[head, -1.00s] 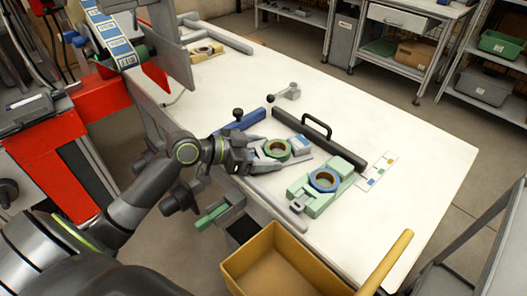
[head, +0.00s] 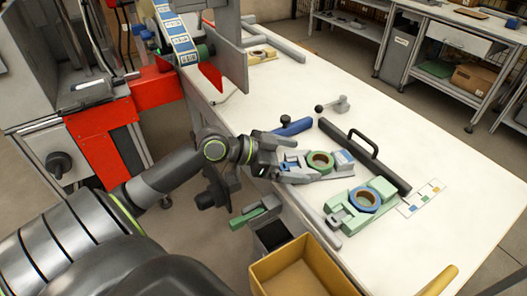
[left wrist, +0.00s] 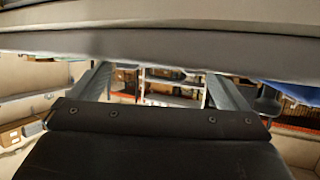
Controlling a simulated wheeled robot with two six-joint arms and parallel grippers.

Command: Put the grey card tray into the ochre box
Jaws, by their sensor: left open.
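The grey card tray (head: 337,171) lies on the white table, with a green reel (head: 320,162) and a small blue card piece on it. My left gripper (head: 291,162) is open at the tray's left end, pointing right. A small blue part shows between its fingers; I cannot tell whether they touch the tray. In the left wrist view the two fingers (left wrist: 163,88) stand apart with nothing clearly held between them. The ochre box (head: 277,268) is below the table's front edge, open at the top, and its visible inside looks empty. My right gripper is out of view.
A red machine frame (head: 105,130) stands left. The table's far right is clear.

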